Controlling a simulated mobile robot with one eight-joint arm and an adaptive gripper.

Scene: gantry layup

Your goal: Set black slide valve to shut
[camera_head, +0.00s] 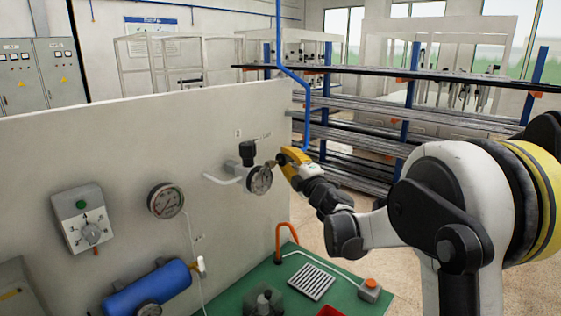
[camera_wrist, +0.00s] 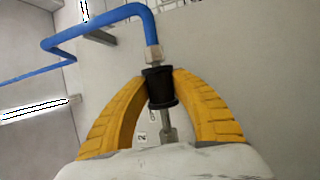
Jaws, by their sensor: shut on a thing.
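The black slide valve is a short black sleeve (camera_wrist: 161,88) in the wrist view. It sits in line between a metal fitting at the end of a blue pipe (camera_wrist: 105,22) and a grey metal stem (camera_wrist: 168,125). My gripper (camera_wrist: 160,80) has its two yellow fingers against opposite sides of the sleeve, shut on it. In the head view my gripper (camera_head: 282,160) is at the right end of the panel, just right of a round gauge (camera_head: 261,180). I cannot read the valve's position.
The pale panel (camera_head: 110,140) carries a black knob (camera_head: 247,152), another gauge (camera_head: 166,200) and a grey switch box (camera_head: 85,218). A blue tank (camera_head: 148,288) is at lower left. A green bench (camera_head: 345,295) holds a grille, and racks (camera_head: 400,110) stand behind.

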